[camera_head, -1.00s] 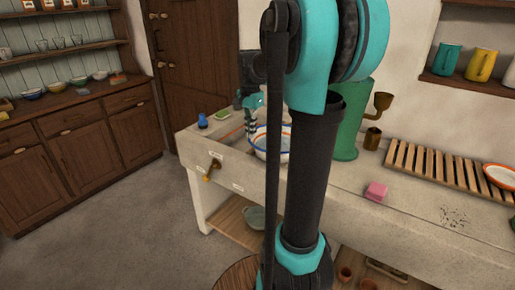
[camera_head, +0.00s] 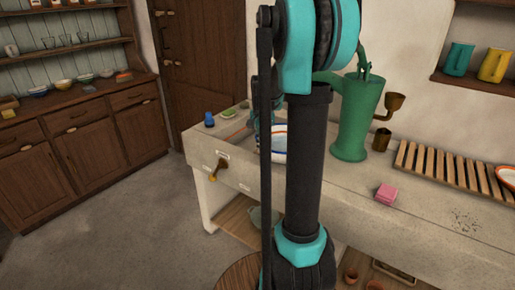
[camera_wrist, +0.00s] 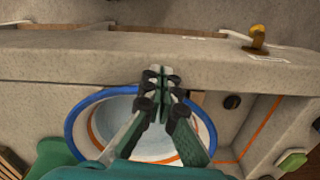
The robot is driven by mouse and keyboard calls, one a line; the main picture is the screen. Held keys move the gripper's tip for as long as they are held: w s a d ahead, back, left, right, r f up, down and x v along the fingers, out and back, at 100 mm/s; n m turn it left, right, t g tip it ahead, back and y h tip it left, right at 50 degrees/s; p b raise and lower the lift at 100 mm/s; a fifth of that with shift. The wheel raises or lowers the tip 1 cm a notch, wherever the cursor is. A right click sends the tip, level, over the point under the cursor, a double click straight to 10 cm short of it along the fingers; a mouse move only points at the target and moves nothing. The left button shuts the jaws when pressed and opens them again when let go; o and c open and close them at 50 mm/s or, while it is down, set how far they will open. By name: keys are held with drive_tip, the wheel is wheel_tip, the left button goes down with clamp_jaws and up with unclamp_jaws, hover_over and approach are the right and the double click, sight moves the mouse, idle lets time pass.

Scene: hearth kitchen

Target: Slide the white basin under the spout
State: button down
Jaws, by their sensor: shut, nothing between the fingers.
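The white basin (camera_head: 279,151), with a blue rim and an orange band, sits at the sink on the stone counter, partly hidden by my arm in the head view. In the wrist view, the basin (camera_wrist: 72,125) shows below and around my fingers. My gripper (camera_wrist: 160,77) is shut and empty, its tips over the basin's rim on the side near the counter's front edge. Whether they touch the rim is unclear. A green pump (camera_head: 354,125) stands behind and right of the basin. Its spout (camera_head: 327,76) points left, partly behind my arm.
A brass tap (camera_head: 217,170) sticks out of the counter front (camera_wrist: 257,38). A blue item (camera_head: 209,119) and a green sponge-like block (camera_head: 228,113) lie at the counter's left end. A pink block (camera_head: 386,193) and a wooden rack (camera_head: 440,167) are to the right.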

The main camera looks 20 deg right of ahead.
drive_tip(key=shift+w+d, duration=0.1)
drive_tip(key=shift+d, duration=0.1)
drive_tip(key=w+d, duration=0.2)
drive_tip(key=d, duration=0.1)
drive_tip(key=w+d, duration=0.2)
drive_tip(key=d, duration=0.2)
drive_tip(key=w+d, duration=0.1)
drive_tip(key=d, duration=0.2)
drive_tip(key=shift+w+d, duration=0.2)
drive_tip(key=shift+w, duration=0.2)
